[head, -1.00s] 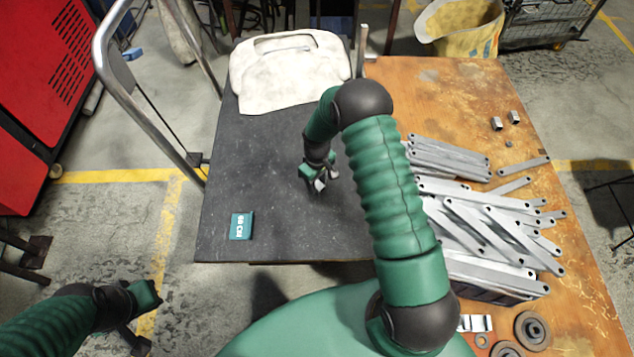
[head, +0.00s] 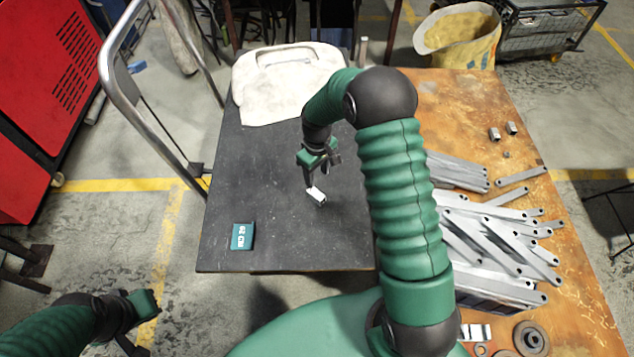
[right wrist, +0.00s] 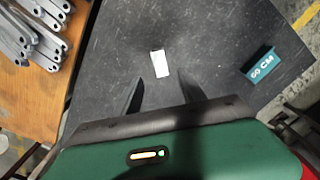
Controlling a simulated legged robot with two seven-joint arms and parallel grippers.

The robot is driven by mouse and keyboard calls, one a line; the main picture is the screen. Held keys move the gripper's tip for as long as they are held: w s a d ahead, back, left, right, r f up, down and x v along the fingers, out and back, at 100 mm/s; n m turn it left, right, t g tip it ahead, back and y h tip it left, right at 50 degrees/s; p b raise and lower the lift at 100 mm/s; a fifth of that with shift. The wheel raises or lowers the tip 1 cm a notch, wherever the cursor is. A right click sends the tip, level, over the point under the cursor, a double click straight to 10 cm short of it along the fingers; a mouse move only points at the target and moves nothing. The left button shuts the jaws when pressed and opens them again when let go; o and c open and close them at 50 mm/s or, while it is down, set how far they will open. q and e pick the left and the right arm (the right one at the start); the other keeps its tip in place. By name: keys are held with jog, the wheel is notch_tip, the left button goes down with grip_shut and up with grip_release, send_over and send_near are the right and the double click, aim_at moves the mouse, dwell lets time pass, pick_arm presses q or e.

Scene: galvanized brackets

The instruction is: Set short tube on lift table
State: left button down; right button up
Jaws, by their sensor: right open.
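The short tube (head: 316,196) is a small silver square piece lying on the dark top of the lift table (head: 270,225). In the right wrist view it shows as a pale block (right wrist: 160,63) beyond the fingertips. My right gripper (head: 322,170) is open and empty, just behind the tube in the head view. In the right wrist view its two dark fingers (right wrist: 161,92) are spread, with the tube apart from them. My left gripper (head: 150,302) is off the table at lower left; its jaws are too unclear to judge.
A teal block marked "60 CM" (head: 242,237) lies at the table's near left. A whitish cover (head: 285,95) lies at the back. The rusty bench (head: 450,100) at right holds several flat bars (head: 495,235) and two small tubes (head: 494,134). A metal rail (head: 130,95) stands at left.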

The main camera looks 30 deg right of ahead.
jog(key=s+a+r+m+t, duration=0.1)
jog(key=s+a+r, duration=0.4)
jog(key=s, duration=0.3)
jog(key=s+a+r+m+t, duration=0.1)
jog(key=s+a+r, duration=0.5)
jog(key=s, duration=0.2)
jog(key=shift+a+m+t, duration=0.15)
jog(key=shift+m+t, duration=0.15)
jog(key=shift+r, duration=0.1)
jog(key=shift+a, duration=0.2)
jog(key=shift+d, duration=0.1)
